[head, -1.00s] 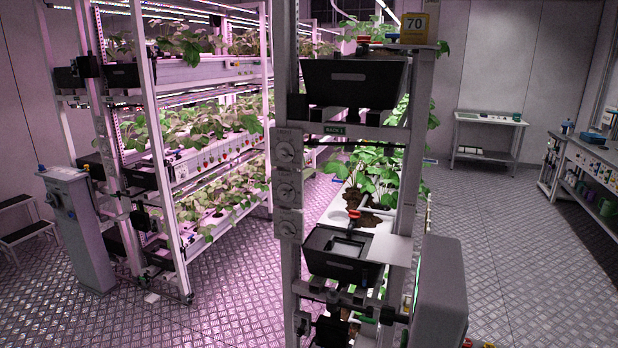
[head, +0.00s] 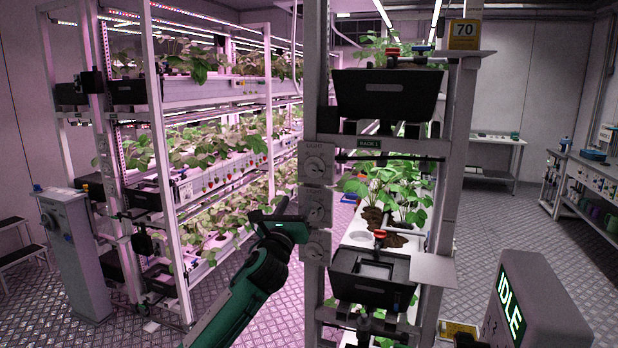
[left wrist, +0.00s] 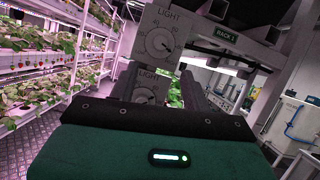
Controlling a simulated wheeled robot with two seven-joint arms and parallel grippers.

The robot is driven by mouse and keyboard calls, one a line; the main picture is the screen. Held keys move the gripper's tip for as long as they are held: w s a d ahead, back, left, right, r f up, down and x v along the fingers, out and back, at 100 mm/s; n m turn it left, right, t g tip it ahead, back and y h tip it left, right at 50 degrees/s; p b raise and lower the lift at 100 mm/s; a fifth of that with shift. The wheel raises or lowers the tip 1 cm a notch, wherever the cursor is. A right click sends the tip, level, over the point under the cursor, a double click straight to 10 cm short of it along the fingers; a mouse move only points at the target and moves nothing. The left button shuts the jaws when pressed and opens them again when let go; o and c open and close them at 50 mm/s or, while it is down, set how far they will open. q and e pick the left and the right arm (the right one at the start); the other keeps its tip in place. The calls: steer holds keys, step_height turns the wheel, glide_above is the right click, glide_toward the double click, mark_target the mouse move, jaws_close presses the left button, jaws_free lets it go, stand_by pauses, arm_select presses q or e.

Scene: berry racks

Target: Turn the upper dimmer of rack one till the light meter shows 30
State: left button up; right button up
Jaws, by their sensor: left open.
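The upper dimmer (head: 315,167) is a round grey knob on a "LIGHT" plate, topmost of three on the left post of rack one (head: 368,143). It also shows in the left wrist view (left wrist: 160,43), with the middle dimmer (left wrist: 145,95) below it. The light meter (head: 463,34) is yellow, stands on top of the rack and reads 70. My left gripper (head: 297,213) is open and empty, at about the middle dimmer's height, below the upper dimmer and apart from it. Its dark fingers (left wrist: 160,84) partly frame the middle dimmer in the left wrist view. My right gripper is out of view.
The lower dimmer (head: 316,246) is below on the same post. Black bins (head: 388,95) and a pale flat panel (head: 433,271) stick out from the rack. A grey console showing "IDLE" (head: 511,307) stands at front right. Another plant rack (head: 157,130) is at left.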

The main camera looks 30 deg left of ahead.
mark_target(312, 170)
arm_select(q)
steer(key=p+x, duration=0.3)
steer(key=x, duration=0.7)
steer(key=shift+w+r, duration=0.2)
steer(key=shift+w, duration=0.15)
steer(key=shift+w+r, duration=0.1)
steer(key=shift+w, duration=0.2)
steer(key=shift+w+a+r, duration=0.1)
steer(key=shift+w+a, duration=0.05)
steer(key=shift+w, duration=0.2)
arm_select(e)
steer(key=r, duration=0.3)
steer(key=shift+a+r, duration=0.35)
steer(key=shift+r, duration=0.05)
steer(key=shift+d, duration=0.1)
arm_select(q)
steer(key=c, duration=1)
